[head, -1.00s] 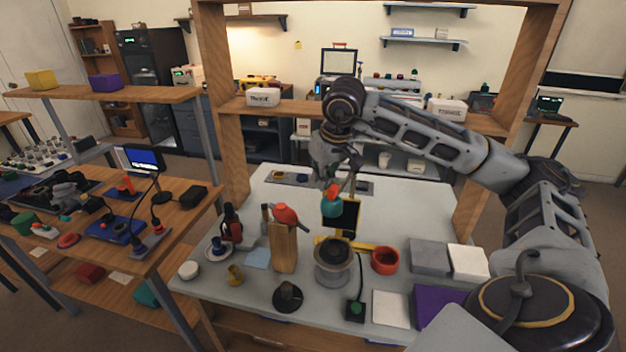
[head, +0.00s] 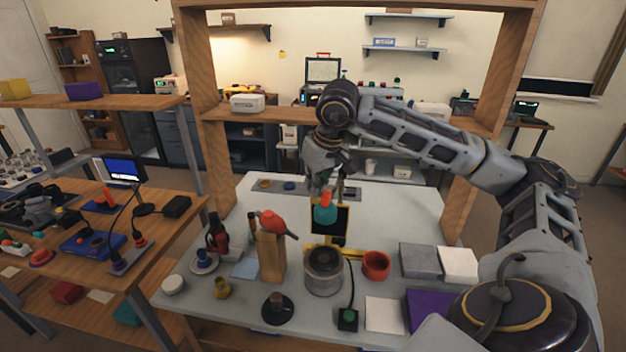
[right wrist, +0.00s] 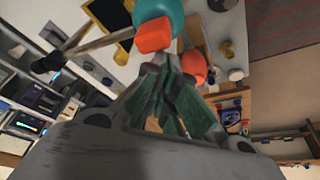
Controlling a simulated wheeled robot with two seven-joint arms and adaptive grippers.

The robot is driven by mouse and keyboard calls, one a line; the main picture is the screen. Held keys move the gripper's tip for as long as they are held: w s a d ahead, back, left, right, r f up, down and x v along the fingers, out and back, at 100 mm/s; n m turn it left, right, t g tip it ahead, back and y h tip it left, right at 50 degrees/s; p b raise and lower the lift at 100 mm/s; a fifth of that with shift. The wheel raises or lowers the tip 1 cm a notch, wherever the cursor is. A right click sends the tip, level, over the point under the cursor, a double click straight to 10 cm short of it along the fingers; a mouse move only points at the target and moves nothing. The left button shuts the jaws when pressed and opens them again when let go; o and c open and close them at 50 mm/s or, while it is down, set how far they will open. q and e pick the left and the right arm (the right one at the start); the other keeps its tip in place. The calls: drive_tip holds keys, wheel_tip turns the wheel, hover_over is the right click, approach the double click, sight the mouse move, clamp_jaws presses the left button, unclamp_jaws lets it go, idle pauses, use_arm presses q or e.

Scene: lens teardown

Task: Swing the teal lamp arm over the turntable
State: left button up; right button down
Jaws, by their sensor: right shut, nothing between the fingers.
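The teal lamp head (head: 325,213) with its orange tab (head: 326,197) hangs behind the grey round turntable (head: 324,274) in the head view. In the right wrist view the teal head (right wrist: 165,14) and orange tab (right wrist: 153,36) are close ahead. A thin rod (right wrist: 90,42) runs from there to a black joint. My right gripper (head: 324,184) is above the lamp head, its fingers pointing down. Its fingertips (right wrist: 160,66) are shut and empty, very near the orange tab; I cannot tell whether they touch. My left gripper is out of view.
A wooden block (head: 271,257) with a red-topped tool stands left of the turntable. A red ring (head: 376,265) is to its right, and a yellow-edged black panel (head: 342,220) is behind. Grey (head: 419,260) and white blocks lie further right. The bench's back right is clear.

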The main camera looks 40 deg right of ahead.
drive_tip(key=shift+s+r, duration=0.15)
drive_tip(key=shift+s, duration=0.15)
drive_tip(key=v, duration=0.5)
drive_tip(key=shift+s+d+r, duration=0.15)
drive_tip(key=shift+s, duration=0.3)
drive_tip(key=shift+w+r+v, duration=0.1)
drive_tip(key=shift+w+v, duration=0.1)
drive_tip(key=shift+v, duration=0.75)
drive_tip(key=shift+w+r+v, duration=0.1)
drive_tip(key=shift+w+v, duration=0.1)
drive_tip(key=shift+v, duration=0.8)
drive_tip(key=shift+w+v, duration=0.2)
drive_tip(key=shift+v, duration=0.75)
drive_tip(key=shift+r, duration=0.1)
